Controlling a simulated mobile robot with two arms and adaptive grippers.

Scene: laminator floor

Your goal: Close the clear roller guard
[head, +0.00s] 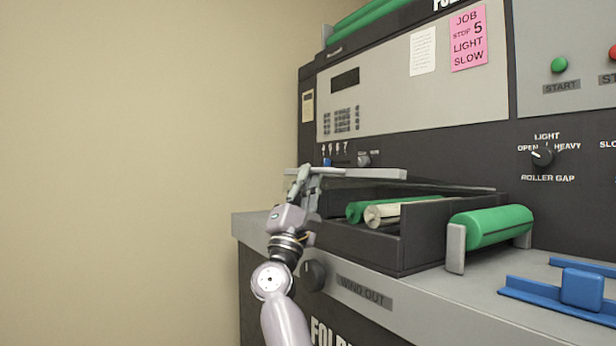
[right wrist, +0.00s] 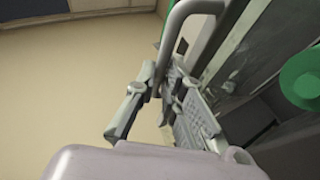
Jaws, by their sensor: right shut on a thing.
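The clear roller guard (head: 375,174) shows in the head view as a thin, nearly level panel with a pale grey front bar. It is raised above the dark roller trough (head: 400,250), with a gap between. Inside the trough lie a green roller (head: 357,211) and a cream roller (head: 385,215). My right gripper (head: 305,178) is at the left end of the guard's bar. In the right wrist view my right gripper (right wrist: 160,95) is shut on a curved grey handle (right wrist: 172,52). The clear sheet itself is hard to make out. My left gripper is not in view.
A larger green roller (head: 490,227) sits on the bench right of the trough. A blue guide (head: 565,290) lies at front right. The control panel (head: 390,90) rises behind. The space left of the machine is free up to the beige wall.

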